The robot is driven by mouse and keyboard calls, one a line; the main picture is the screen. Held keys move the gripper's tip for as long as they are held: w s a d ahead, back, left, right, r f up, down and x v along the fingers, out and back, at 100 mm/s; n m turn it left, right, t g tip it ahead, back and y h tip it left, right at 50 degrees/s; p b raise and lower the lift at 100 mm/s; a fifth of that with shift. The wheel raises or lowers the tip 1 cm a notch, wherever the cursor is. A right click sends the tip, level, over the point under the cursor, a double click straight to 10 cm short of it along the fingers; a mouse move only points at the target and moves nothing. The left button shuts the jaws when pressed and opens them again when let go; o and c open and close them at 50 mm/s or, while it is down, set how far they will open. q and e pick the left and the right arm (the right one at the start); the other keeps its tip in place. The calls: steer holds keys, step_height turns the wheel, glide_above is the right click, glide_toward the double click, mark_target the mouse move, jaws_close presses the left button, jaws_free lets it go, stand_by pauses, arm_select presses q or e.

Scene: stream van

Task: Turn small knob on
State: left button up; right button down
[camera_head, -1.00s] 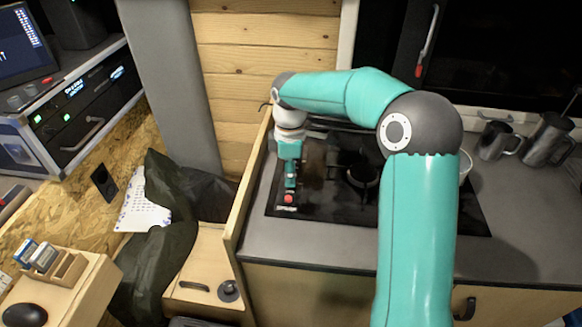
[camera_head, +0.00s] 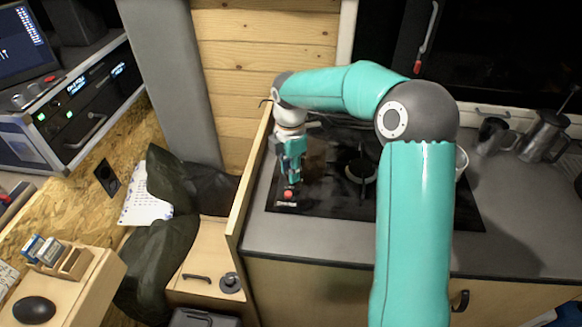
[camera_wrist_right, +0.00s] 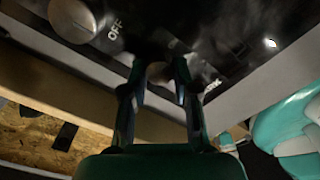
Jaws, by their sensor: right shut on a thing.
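The black hob (camera_head: 400,205) is set in the grey counter, with a red round part (camera_head: 288,195) at its front left corner. My right gripper (camera_head: 290,181) is low over that corner, right behind the red part. In the right wrist view its two fingers (camera_wrist_right: 160,66) are shut on a small, dim knob (camera_wrist_right: 160,73), mostly hidden between them. A larger silver knob (camera_wrist_right: 74,20) with an OFF mark beside it is to the left, apart from the fingers. The small knob's turn angle cannot be read. My left gripper is not in view.
A wooden partition (camera_head: 246,195) stands close to the left of the hob. A burner (camera_head: 360,168) is right of the gripper. Metal jugs (camera_head: 541,137) stand at the back right. The counter's front strip is clear.

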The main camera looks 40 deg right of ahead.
steer(key=shift+w+d+r, duration=0.1)
steer(key=shift+w+r, duration=0.1)
steer(key=c, duration=1)
jaws_free()
steer(key=shift+o, duration=0.6)
steer(key=shift+s+f, duration=0.1)
steer(key=shift+f, duration=0.05)
step_height(320, 180, up, 12)
